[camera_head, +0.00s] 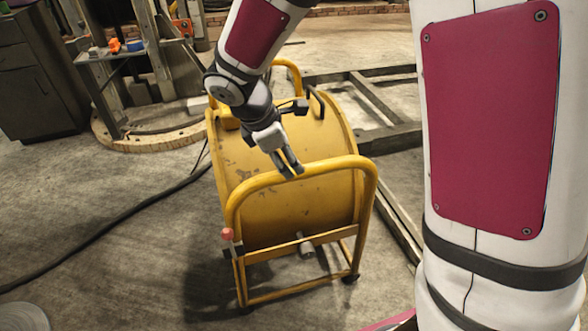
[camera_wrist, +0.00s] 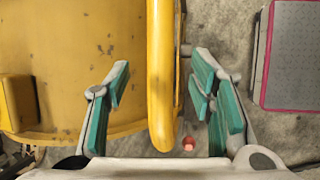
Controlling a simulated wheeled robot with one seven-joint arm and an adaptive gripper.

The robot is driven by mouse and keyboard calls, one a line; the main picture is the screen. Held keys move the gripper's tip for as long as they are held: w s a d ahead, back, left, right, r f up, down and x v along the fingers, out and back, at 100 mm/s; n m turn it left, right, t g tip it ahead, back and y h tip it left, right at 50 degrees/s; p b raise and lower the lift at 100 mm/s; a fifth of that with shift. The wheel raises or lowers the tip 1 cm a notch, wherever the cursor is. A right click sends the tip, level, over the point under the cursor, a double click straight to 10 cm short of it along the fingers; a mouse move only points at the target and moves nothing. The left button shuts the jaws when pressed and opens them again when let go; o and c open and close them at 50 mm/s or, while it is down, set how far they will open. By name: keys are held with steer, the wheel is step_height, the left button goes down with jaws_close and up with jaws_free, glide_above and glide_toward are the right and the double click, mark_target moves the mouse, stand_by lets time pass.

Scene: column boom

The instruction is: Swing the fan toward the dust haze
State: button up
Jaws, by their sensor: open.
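The fan (camera_head: 250,150) is a large yellow drum with worn paint, in a tubular frame on small wheels; it stands on the floor in the middle of the head view. Its yellow handle bar (camera_head: 318,165) arches over the near side. My gripper (camera_head: 291,168) is at the top of this bar, fingers pointing down. In the wrist view the bar (camera_wrist: 160,75) runs between the spread green-padded fingers, with a gap on each side. The gripper is open and holds nothing. I cannot make out any dust haze.
A red knob (camera_head: 227,234) is on the frame's left post. A black cable (camera_head: 110,225) crosses the floor at left. Metal floor rails (camera_head: 385,140) lie behind and right of the fan. A grey cabinet (camera_head: 35,85) stands at far left. The front left floor is mostly clear.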

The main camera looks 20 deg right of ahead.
mark_target(278, 180)
steer(key=b+x, duration=0.1)
steer(key=x, duration=0.5)
steer(key=shift+d+f, duration=0.1)
steer(key=shift+f, duration=0.15)
jaws_close()
